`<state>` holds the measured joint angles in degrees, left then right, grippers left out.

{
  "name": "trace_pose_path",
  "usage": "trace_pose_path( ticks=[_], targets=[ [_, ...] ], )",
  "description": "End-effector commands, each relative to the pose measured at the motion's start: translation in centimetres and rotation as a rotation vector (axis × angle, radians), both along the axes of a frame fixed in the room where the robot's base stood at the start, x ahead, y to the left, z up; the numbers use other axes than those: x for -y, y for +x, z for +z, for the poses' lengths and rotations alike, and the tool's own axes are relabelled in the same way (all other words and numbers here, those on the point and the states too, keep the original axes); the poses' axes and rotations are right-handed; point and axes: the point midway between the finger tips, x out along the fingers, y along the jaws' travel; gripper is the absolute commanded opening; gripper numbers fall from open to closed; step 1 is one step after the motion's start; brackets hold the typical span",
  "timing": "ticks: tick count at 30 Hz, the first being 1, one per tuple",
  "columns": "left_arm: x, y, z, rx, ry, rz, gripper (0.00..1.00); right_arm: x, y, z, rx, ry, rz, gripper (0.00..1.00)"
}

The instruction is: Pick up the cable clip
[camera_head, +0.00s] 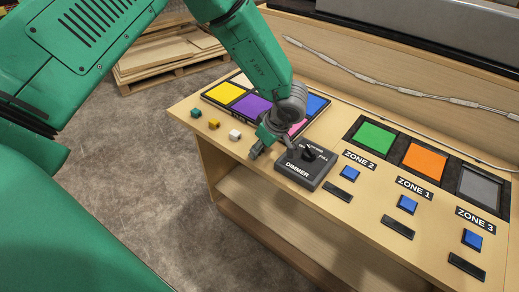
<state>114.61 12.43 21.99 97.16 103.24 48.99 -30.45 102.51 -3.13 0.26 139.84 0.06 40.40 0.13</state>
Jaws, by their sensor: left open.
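I cannot tell any one object for sure as the cable clip. A whitish cable (380,84) with thicker pieces along it runs across the back panel. Small blocks in teal (196,112), yellow (213,124) and white (234,135) sit near the table's front left edge. My left gripper (268,148) is open with its fingers pointing down, just left of the black dimmer box (306,163) and right of the white block. Nothing shows between its fingers. My right gripper is out of view.
The wooden console table (345,205) carries a panel of coloured squares (224,92), partly hidden by my left arm. Green, orange and grey pads stand behind zone labels, blue buttons and black strips on the right. A wooden pallet (165,55) lies on the floor behind.

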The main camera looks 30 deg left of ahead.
Motion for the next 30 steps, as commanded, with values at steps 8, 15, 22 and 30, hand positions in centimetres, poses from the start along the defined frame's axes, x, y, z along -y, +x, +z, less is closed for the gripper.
trace_pose_path(
  ticks=[8,15,22,30],
  targets=[
    [0.0,0.0,0.0,-0.001,0.000,0.000,0.08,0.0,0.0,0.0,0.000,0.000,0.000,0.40],
    [0.0,0.0,0.2,-0.001,0.000,0.000,0.09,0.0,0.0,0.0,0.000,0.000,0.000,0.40],
    [0.0,0.1,3.6,0.003,-0.002,0.002,0.09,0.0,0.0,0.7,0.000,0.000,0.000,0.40],
    [0.0,0.0,8.6,0.001,-0.002,0.000,0.09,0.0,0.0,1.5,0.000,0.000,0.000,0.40]
  ],
)
